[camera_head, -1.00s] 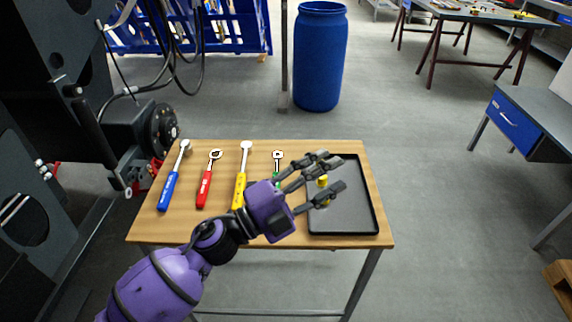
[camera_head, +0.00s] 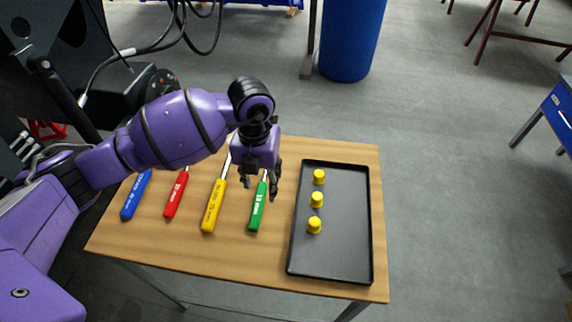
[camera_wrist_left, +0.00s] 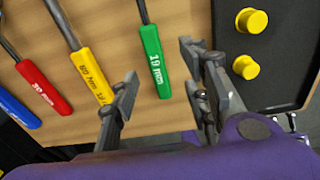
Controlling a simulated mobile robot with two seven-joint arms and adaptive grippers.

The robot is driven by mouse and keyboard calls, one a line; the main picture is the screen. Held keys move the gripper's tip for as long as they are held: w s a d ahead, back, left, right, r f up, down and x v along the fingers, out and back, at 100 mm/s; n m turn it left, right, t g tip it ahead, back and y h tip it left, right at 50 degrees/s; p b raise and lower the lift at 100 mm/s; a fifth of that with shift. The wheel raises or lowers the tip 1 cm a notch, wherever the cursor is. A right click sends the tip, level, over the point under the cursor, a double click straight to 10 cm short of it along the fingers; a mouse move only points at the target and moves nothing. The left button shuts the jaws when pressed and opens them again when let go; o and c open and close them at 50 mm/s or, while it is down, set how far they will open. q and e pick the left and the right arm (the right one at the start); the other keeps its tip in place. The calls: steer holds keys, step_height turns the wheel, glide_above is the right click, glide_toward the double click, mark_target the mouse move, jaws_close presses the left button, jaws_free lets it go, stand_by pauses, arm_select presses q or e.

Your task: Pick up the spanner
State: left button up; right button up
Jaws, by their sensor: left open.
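Several spanners lie side by side on the wooden table: one with a blue handle (camera_head: 135,196), one red (camera_head: 176,196), one yellow (camera_head: 213,207) and one green (camera_head: 258,208). My left gripper (camera_head: 259,186) is above the table, pointing down over the upper part of the green spanner, whose head it hides. In the left wrist view the gripper (camera_wrist_left: 160,95) is open and empty, with the green handle (camera_wrist_left: 154,62) between its fingers, seen apart from them. The yellow handle (camera_wrist_left: 90,75) is left of the fingers. My right gripper is not in view.
A black tray (camera_head: 348,255) holding yellow caps (camera_head: 317,200) lies right of the green spanner, close to the gripper. Dark machinery (camera_head: 60,50) stands at the left. A blue barrel (camera_head: 350,40) stands behind the table. The table's front strip is clear.

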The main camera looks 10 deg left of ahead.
mark_target(258, 200)
arm_select(q)
steer(key=f, duration=0.1)
steer(key=s+f, duration=0.1)
steer(key=shift+a+f, duration=0.2)
steer(key=shift+f, duration=0.1)
steer(key=f, duration=0.4)
steer(key=shift+a+f, duration=0.15)
steer(key=shift+a, duration=0.15)
steer(key=shift+w+f, duration=0.1)
steer(key=shift+f, duration=0.25)
steer(key=c, duration=1)
jaws_close()
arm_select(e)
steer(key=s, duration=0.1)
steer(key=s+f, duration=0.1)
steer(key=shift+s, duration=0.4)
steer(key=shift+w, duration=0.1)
